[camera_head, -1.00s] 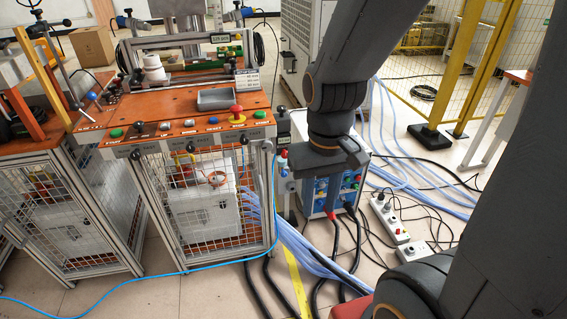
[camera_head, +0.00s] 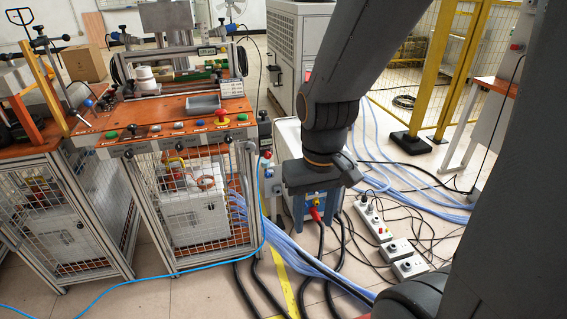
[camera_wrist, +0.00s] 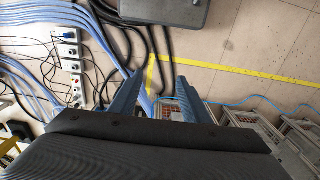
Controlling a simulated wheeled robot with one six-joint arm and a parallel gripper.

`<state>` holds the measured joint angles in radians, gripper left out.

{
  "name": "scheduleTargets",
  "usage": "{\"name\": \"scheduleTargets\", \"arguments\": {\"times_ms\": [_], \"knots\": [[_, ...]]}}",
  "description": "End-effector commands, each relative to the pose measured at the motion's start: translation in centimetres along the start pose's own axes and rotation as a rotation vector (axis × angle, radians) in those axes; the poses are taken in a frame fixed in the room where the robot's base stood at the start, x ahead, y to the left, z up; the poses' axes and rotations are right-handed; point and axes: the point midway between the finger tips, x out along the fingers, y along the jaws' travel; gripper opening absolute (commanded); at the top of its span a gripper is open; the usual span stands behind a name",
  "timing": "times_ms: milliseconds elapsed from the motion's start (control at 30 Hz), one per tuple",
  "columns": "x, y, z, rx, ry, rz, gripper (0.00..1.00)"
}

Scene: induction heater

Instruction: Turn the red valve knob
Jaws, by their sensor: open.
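A small red knob (camera_head: 267,155), which looks like the valve knob, is on fittings at the right side of the orange-topped workbench. My gripper (camera_head: 315,219) points down to the right of this knob, apart from it. Its two blue fingers are spread with nothing held between them. In the wrist view the open fingers (camera_wrist: 159,80) reach over the floor and cables. I cannot make out the red knob in the wrist view.
The workbench (camera_head: 112,121) carries a red mushroom button (camera_head: 221,113) and a grey tray (camera_head: 203,103). A white cabinet with a red cable plug (camera_head: 316,214) is behind my gripper. Cables and power strips (camera_head: 375,222) cover the floor at right.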

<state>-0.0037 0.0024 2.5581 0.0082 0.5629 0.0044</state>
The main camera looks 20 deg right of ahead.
Motion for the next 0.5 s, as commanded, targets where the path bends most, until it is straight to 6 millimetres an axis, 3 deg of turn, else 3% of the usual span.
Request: {"name": "scheduleTargets", "arguments": {"times_ms": [167, 300, 500], "knots": [[4.3, -0.1, -5.4, -0.005, 0.139, 0.000, 0.43], [8.9, 0.2, -12.9, 0.002, 0.346, 0.001, 0.43], [13.7, 0.4, -23.0, 0.003, 0.663, 0.000, 0.43]]}}
